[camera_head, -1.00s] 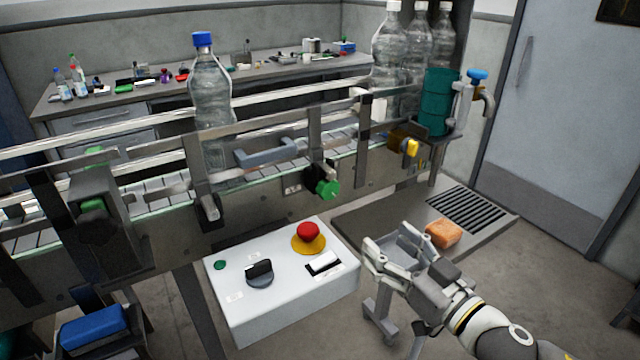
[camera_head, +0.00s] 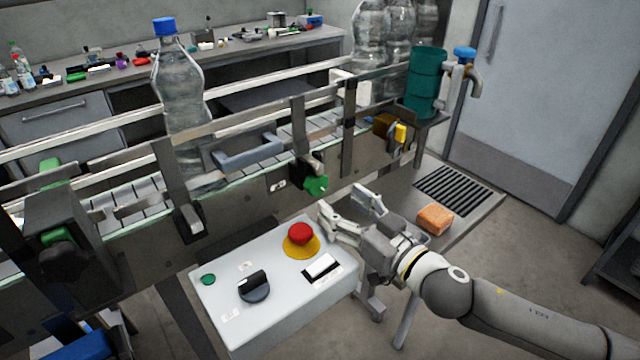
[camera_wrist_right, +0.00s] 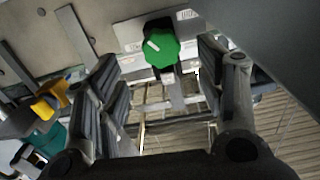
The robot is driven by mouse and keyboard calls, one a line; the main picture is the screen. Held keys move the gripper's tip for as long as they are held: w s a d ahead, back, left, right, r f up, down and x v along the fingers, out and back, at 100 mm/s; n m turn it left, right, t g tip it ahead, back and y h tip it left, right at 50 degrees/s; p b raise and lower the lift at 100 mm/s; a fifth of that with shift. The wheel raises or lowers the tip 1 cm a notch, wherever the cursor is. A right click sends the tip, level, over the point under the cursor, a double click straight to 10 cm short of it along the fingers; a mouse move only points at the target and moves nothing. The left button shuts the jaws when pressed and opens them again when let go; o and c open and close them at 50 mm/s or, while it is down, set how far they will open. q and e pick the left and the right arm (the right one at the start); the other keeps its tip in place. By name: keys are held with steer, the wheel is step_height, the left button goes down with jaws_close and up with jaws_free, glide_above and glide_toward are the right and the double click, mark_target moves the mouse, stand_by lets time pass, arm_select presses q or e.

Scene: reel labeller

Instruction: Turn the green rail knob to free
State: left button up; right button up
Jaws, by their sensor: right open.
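The green rail knob (camera_head: 316,185) sits on the front of the conveyor, below a metal rail bracket. In the right wrist view the green knob (camera_wrist_right: 162,47) shows face-on, with a white pointer mark slanting to the upper left. It lies beyond and between the two fingers. My right gripper (camera_head: 341,203) is open and empty, just below and to the right of the knob, apart from it. The same open gripper shows in the wrist view (camera_wrist_right: 165,95). My left gripper is not in view.
A white control box (camera_head: 270,309) with a red emergency button (camera_head: 300,233) and a black selector stands below the conveyor (camera_head: 240,205). A yellow knob (camera_head: 401,133) is further right. A sponge (camera_head: 435,218) lies on the drain shelf. A clear bottle (camera_head: 178,90) stands on the belt.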

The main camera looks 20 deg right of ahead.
mark_target(320, 188)
steer(key=shift+p+x, duration=1.1)
steer(key=shift+x, duration=2.5)
steer(key=c, duration=1)
